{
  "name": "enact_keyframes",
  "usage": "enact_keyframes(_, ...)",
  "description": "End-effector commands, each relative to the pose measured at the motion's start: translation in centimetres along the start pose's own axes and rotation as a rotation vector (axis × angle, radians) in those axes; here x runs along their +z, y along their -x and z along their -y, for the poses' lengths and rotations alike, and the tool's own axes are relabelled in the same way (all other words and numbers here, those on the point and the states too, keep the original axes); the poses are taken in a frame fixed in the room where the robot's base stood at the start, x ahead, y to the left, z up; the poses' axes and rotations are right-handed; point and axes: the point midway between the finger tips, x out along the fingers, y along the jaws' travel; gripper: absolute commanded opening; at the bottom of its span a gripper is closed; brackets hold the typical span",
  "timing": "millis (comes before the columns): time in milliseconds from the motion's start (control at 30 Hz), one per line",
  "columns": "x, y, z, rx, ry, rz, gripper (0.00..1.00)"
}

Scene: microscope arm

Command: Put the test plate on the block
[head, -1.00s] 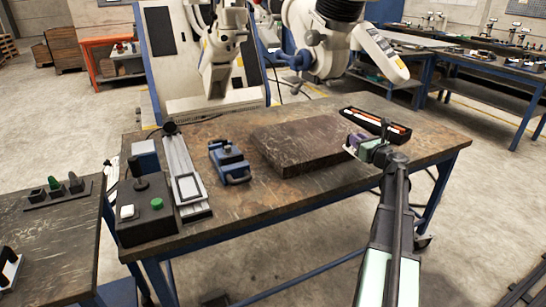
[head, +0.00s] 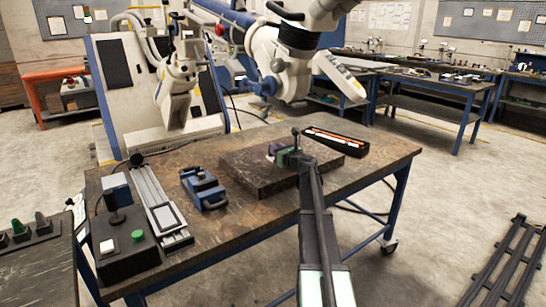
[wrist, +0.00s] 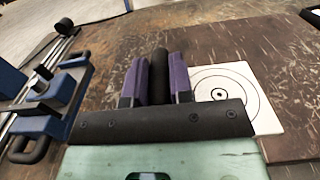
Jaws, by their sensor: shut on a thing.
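The test plate (wrist: 245,92) is a white square with black rings and a dark centre, right of my gripper's fingers in the wrist view. Part of it is hidden behind the fingers. My gripper (wrist: 158,82) has purple fingers closed on a black upright handle (wrist: 158,65), which seems to belong to the plate. In the head view, my gripper (head: 283,153) is over the right part of the block (head: 245,172), a broad, dark brown slab on the table. The plate is over the block's top; I cannot tell whether it touches.
A blue clamp-like device (head: 204,188) stands left of the block. Further left are a slide rail (head: 160,208) and a control box (head: 125,245) with a green button. A black tray (head: 336,141) with orange-and-white items lies behind right. The block's left top is clear.

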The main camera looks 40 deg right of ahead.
Motion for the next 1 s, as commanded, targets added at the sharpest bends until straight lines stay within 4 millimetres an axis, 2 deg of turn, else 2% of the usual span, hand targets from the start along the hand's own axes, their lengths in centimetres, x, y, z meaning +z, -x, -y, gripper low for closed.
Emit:
enact_keyframes(33, 0.0, -1.5, 0.1, 0.002, 0.000, 0.000, 0.00)
enact_keyframes(167, 0.0, -2.9, 0.1, 0.000, 0.000, 0.000, 0.00)
enact_keyframes(300, -0.4, -2.9, 0.0, 0.000, 0.000, 0.000, 0.00)
enact_keyframes(500, -4.0, -2.9, 0.0, 0.000, 0.000, 0.000, 0.00)
enact_keyframes(700, -3.5, -2.9, 0.0, 0.000, 0.000, 0.000, 0.00)
enact_keyframes(867, -4.0, -2.9, 0.0, 0.000, 0.000, 0.000, 0.00)
enact_keyframes(900, -3.9, -2.9, 0.0, 0.000, 0.000, 0.000, 0.24)
enact_keyframes(1000, -3.8, -2.9, 0.0, 0.000, 0.000, 0.000, 0.40)
